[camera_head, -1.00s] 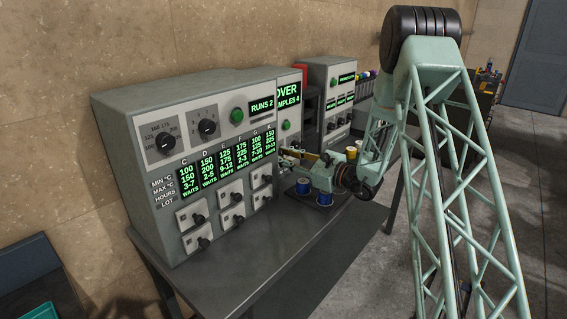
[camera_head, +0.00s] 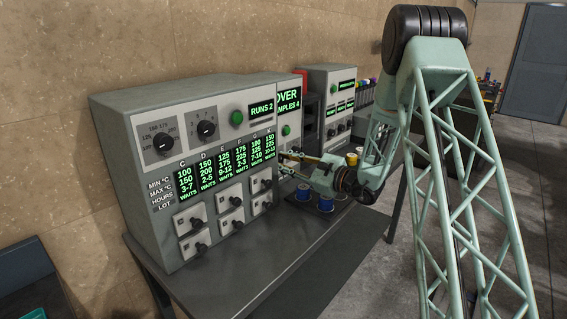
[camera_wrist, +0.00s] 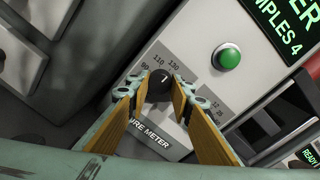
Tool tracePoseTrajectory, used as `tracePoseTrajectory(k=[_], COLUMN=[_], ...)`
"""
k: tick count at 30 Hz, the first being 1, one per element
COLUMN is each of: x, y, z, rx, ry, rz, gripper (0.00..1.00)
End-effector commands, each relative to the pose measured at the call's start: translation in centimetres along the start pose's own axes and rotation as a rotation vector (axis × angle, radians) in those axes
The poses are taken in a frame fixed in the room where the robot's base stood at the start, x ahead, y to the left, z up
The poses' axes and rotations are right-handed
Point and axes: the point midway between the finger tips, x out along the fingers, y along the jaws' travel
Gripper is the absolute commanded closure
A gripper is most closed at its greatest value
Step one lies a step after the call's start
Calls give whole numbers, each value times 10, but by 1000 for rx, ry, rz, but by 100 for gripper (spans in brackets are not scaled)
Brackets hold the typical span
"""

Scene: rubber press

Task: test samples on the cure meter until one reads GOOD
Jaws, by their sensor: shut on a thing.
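The cure meter (camera_wrist: 185,45) is a grey panel with a green button (camera_wrist: 228,56), a lit display (camera_wrist: 285,25) ending in "MPLES 4", and a dial with a black knob (camera_wrist: 160,84). Its "CURE METER" label is partly covered. My gripper (camera_wrist: 161,88) has its two wood-coloured fingers on either side of the knob and is shut on it. My gripper (camera_head: 283,162) shows there at the meter's front. Blue sample spools (camera_head: 304,192) stand on the bench below.
A large grey cabinet (camera_head: 150,110) with knobs, a "RUNS 2" display and columns marked "WAITS" stands at the left. Another cabinet (camera_head: 325,80) with lit displays stands behind. A yellow-topped spool (camera_head: 352,158) is beside my wrist. The bench's front (camera_head: 250,265) is clear.

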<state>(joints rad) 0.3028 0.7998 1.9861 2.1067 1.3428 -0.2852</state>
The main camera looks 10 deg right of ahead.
Motion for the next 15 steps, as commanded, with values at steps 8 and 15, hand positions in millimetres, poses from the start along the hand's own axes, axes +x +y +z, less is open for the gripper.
tracePoseTrajectory(k=[8, 15], x=[0, 0], y=[0, 0], z=[0, 0], rx=[1, 1], ry=[0, 0], rz=[0, 0], gripper=[66, 66])
